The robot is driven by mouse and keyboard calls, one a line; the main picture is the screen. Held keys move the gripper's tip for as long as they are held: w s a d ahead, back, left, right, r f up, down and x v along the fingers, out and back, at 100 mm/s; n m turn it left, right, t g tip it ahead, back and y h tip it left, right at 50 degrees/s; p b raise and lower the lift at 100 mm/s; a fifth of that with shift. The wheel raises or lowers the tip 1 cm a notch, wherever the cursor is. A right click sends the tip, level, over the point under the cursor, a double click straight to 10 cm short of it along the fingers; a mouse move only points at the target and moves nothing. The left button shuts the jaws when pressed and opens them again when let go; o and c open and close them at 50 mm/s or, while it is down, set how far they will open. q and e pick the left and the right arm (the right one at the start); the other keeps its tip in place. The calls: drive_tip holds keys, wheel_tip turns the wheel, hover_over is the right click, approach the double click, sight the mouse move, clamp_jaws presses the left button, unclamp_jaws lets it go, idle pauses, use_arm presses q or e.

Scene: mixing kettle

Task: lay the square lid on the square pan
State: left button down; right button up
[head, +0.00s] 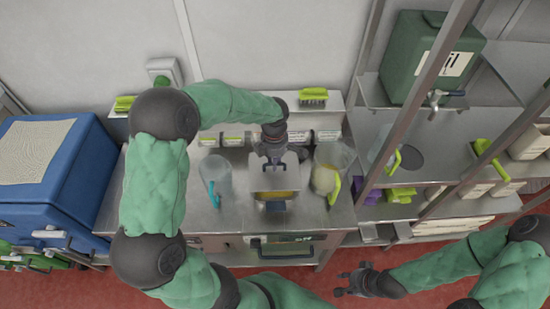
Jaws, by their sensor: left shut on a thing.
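The square pan (272,204) is a grey metal vessel in the middle of the counter, with yellow contents showing along its front part. My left gripper (273,161) points down over the back of the pan and is shut on the square lid (290,172), a grey plate. The lid covers the rear part of the pan from this view. I cannot tell whether the lid touches the rim. The gripper hides the lid's handle. My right gripper (343,284) is open and empty, over the red floor in front of the counter.
A clear jug with a blue handle (214,190) stands left of the pan. A clear jug with a yellow-green handle (333,190) stands close on its right. A blue box (75,190) is at left. A shelf post (410,100) and a green oil container (425,60) are at right.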

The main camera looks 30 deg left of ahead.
use_arm(q)
wheel_tip(320, 180, down, 3)
drive_tip(key=shift+f+b, duration=0.2)
drive_tip(key=shift+b, duration=0.5)
drive_tip(key=shift+f+b, duration=0.2)
drive_tip(key=shift+b, duration=0.2)
drive_tip(key=shift+b, duration=0.3)
drive_tip(key=shift+f, duration=0.2)
